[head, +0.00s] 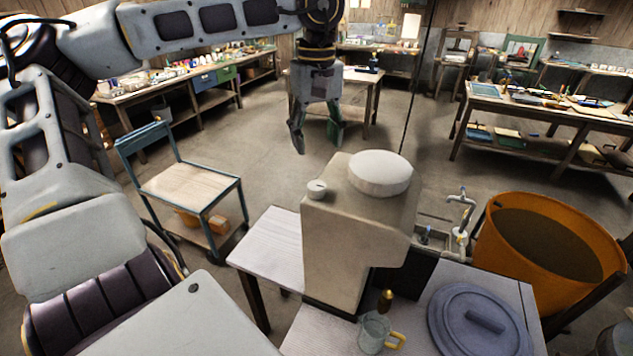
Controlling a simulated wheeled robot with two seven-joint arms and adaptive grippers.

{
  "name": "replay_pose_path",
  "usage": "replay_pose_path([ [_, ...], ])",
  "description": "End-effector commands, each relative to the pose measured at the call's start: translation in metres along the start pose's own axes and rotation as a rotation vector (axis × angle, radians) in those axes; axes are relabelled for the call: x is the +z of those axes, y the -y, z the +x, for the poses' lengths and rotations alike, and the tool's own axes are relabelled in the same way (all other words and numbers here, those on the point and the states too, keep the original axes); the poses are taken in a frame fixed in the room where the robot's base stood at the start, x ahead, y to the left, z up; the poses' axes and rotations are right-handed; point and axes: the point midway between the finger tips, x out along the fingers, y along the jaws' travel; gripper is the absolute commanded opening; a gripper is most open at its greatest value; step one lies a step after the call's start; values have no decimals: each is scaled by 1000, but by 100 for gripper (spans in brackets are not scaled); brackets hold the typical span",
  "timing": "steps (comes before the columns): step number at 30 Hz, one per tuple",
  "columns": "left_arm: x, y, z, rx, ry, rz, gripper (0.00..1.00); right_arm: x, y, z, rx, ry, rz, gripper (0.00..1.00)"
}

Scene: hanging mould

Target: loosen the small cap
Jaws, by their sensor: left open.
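A large beige canister (345,225) stands upright on the light table in front of me. Its small cap (316,189) is a white knob on the lower shoulder at the left of its top. A large white lid (380,173) covers the higher part on the right. My left gripper (317,143) hangs from above with its fingers pointing down, open and empty. In the picture it is above the small cap, apart from it. How far behind the canister it is, I cannot tell. My right gripper is not in view.
A glass mug (375,333) with a yellow handle and a round grey lid (478,320) are at the canister's front right. An orange tub (548,240) and a tap (461,205) stand right. A cart (188,186) is at the left. Open floor lies behind.

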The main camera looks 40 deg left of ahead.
Motion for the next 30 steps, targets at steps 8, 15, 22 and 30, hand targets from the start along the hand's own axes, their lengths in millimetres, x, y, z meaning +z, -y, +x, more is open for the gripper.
replay_pose_path([
  [8, 1, 0, 34, -2, 3, 1, 58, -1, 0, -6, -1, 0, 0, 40],
  [15, 1, 1, 66, -2, 4, 0, 58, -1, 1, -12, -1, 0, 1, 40],
  [22, 1, 1, 96, -2, 3, 0, 58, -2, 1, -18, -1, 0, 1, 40],
  [30, 0, 0, 116, -1, 2, -1, 58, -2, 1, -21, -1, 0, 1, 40],
])
